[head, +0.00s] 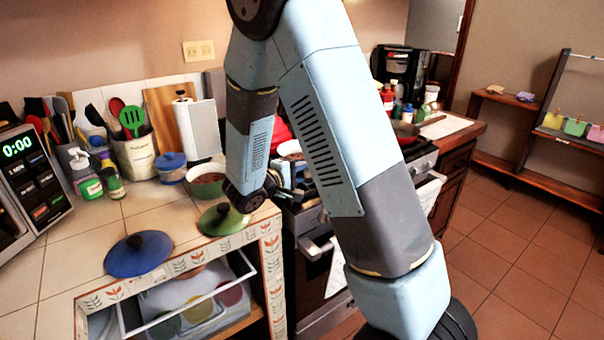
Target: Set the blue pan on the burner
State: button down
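A round blue lid-like piece (140,255) with a dark knob lies near the counter's front edge. I cannot pick out a blue pan with certainty. The stove (308,268) stands right of the tiled counter, and my arm covers much of its top. The burners cannot be made out. My gripper (284,189) is low at the stove's left edge, right of the green lid (222,220) and the green pot (207,186). Its fingers are small, dark and partly hidden, so I cannot tell whether they are open or hold anything.
A blue-lidded jar (171,169), bottles (111,180) and utensil crocks (134,157) stand at the back of the counter (60,255). A microwave (30,185) is at the left. The floor (520,270) at right is clear.

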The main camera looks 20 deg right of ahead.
jog(key=shift+d+f, duration=0.25)
jog(key=shift+f, duration=0.2)
jog(key=c, duration=1)
grip_release()
jog(key=shift+f, duration=0.1)
jog(key=v, duration=1.2)
